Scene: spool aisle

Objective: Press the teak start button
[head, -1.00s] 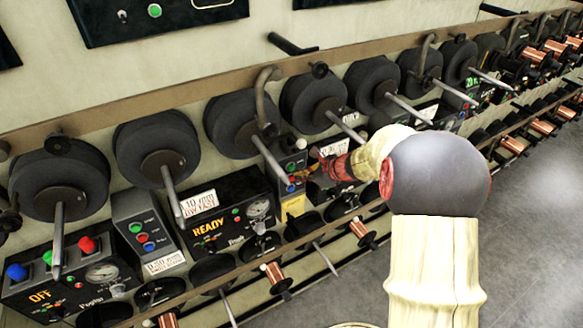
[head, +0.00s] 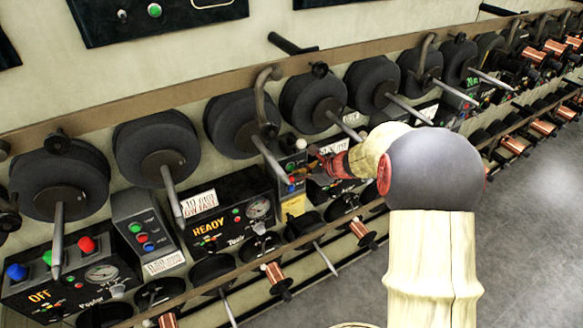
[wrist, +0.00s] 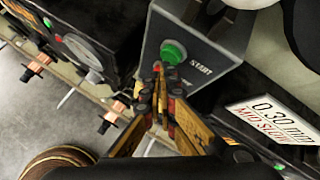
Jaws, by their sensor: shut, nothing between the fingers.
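A grey control box (wrist: 190,58) with a round green button (wrist: 174,52) marked START fills the upper middle of the wrist view. The same kind of box (head: 292,160) stands in the head view, with its lower buttons by my fingers. My gripper (wrist: 160,88) is shut and empty, its tips just below the green button, over the box's lower part. Whether the tips touch the box cannot be told. In the head view my gripper (head: 308,174) points left at this box. The black panel (head: 222,210) to its left reads READY, with a small name that looks like Teak.
A row of dark spools (head: 240,122) with protruding rods runs along the wall. Another grey box (head: 148,232) and a panel reading OFF (head: 62,285) stand at left. A label reading 0.30 mm (wrist: 268,115) is right of the box. Open floor (head: 520,220) lies at right.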

